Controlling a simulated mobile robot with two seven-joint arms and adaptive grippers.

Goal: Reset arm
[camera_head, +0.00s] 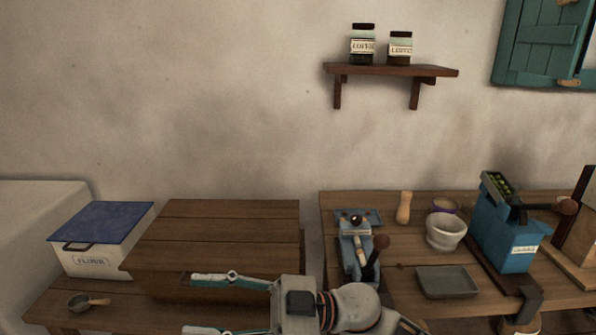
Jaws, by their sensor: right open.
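My right gripper (192,304) shows at the bottom centre of the head view, with its arm coming in from the lower right. Its two pale fingers with teal parts point left and are spread wide, with nothing between them. The upper finger lies in front of the lower front of a large brown wooden box (220,225); I cannot tell whether they touch. My left gripper is out of view.
Left stand a flour bin (92,262) with a blue lid and a small pan (80,302). On the right table are a blue-grey device (352,250), a pestle (404,208), a mortar (445,232), a grey tray (447,281) and a blue machine (505,235). A shelf (390,70) holds two jars.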

